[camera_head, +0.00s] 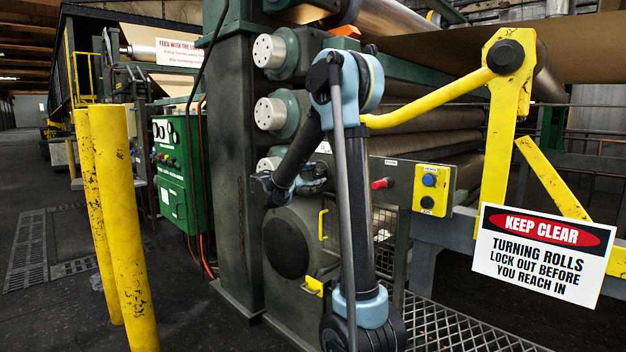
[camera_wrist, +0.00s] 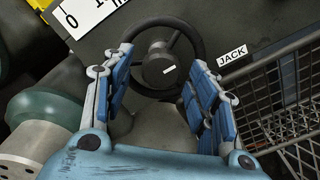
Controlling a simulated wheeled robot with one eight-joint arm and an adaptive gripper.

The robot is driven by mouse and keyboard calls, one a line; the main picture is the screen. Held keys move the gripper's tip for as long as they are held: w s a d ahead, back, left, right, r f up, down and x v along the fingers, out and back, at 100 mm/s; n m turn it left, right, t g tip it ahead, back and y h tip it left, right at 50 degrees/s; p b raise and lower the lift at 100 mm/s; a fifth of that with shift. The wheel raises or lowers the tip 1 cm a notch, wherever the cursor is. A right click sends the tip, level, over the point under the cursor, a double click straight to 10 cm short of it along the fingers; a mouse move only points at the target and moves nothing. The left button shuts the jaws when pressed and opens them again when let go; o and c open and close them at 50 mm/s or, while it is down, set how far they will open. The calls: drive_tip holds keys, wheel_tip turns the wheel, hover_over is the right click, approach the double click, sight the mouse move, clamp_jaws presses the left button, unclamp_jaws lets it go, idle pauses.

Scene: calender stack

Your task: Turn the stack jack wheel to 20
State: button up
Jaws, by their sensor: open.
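The jack wheel (camera_wrist: 156,70) is a dark handwheel with a round hub and a short white mark on it. A white label reading JACK (camera_wrist: 232,58) is on the panel to its right. My gripper (camera_wrist: 157,78) is open and empty in the wrist view. Its blue fingers stand left and right of the hub, with the wheel's far rim showing beyond them. I cannot tell whether they touch the rim. A white scale plate (camera_wrist: 88,14) shows a 0 and is cut off at the top.
A wire mesh guard (camera_wrist: 285,105) stands right of the wheel. Yellow posts (camera_head: 118,230) stand at left, and a KEEP CLEAR sign (camera_head: 540,252) at right.

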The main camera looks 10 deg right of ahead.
drive_tip(key=shift+s, duration=0.1)
drive_tip(key=v, duration=1.1)
drive_tip(key=shift+s+a, duration=0.15)
drive_tip(key=shift+a, duration=0.25)
drive_tip(key=shift+d, duration=0.1)
drive_tip(key=s+d+f+m+g+y, duration=0.3)
drive_tip(key=s+d+f, duration=0.2)
drive_tip(key=s+d, duration=0.35)
drive_tip(key=s+d+f+m+g+y, duration=0.35)
drive_tip(key=s+d+f, duration=0.3)
drive_tip(key=s, duration=0.25)
drive_tip(key=s+a+f+m+g+y, duration=0.1)
drive_tip(key=s+a+f+m+y, duration=0.1)
drive_tip(key=s+f+m+y, duration=0.2)
drive_tip(key=s+a+f+m+g+y, duration=0.1)
drive_tip(key=s+a+f+m+y, duration=0.2)
drive_tip(key=s+f, duration=0.7)
drive_tip(key=s+m+y, duration=0.1)
drive_tip(key=s+m, duration=0.1)
drive_tip(key=s, duration=0.4)
drive_tip(key=shift+s+a, duration=0.15)
drive_tip(key=shift+a, duration=0.15)
drive_tip(key=shift+f+m, duration=0.1)
drive_tip(key=shift+m, duration=0.15)
